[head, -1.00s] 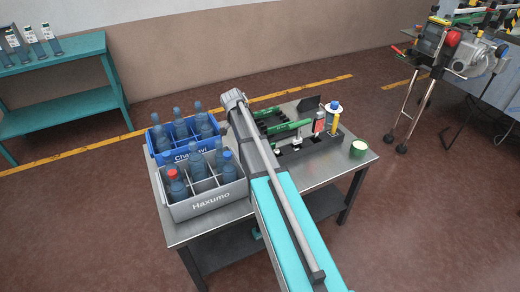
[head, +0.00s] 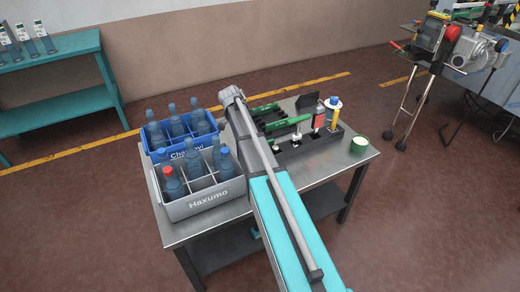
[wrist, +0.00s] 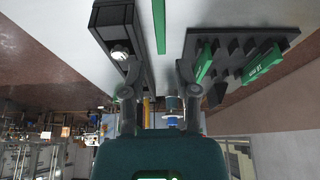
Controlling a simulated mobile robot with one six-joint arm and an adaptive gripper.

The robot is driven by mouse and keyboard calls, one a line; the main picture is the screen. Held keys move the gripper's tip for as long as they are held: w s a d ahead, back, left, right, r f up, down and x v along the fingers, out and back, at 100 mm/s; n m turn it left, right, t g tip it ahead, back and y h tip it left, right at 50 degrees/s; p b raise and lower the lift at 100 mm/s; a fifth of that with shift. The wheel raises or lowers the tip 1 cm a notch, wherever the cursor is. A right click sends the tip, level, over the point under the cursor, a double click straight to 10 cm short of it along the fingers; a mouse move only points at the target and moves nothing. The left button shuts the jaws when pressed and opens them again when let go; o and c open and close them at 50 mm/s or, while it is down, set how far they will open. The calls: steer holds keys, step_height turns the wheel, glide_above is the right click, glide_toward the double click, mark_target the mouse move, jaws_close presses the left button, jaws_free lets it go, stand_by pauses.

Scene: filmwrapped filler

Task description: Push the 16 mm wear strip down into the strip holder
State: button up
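The dark strip holder (head: 310,144) is a long bar on the right half of the metal table, with white knobs along it. In the wrist view the holder (wrist: 108,38) is at upper left. A narrow green strip (wrist: 159,25) shows between the holder and the dark slotted rack (wrist: 232,42); I cannot tell whether it is the 16 mm one. Green strips with pale lettering (wrist: 263,63) lie in the rack, too small to read surely. My gripper (wrist: 159,92) has its two fingers wide apart, with nothing visibly held. In the head view my arm hides it.
A grey crate (head: 212,205) and a blue crate (head: 155,150) with bottles fill the table's left side. A red item (head: 319,121), a blue-capped yellow bottle (head: 333,115) and a green tin (head: 359,145) stand at the right. Bare table (head: 325,172) lies in front of the holder.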

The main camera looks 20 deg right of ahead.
steer(key=shift+b+x, duration=3.5)
steer(key=shift+x, duration=0.5)
steer(key=shift+f, duration=0.15)
steer(key=shift+b+x, duration=2.55)
steer(key=shift+x, duration=0.05)
steer(key=shift+a, duration=0.1)
jaws_close()
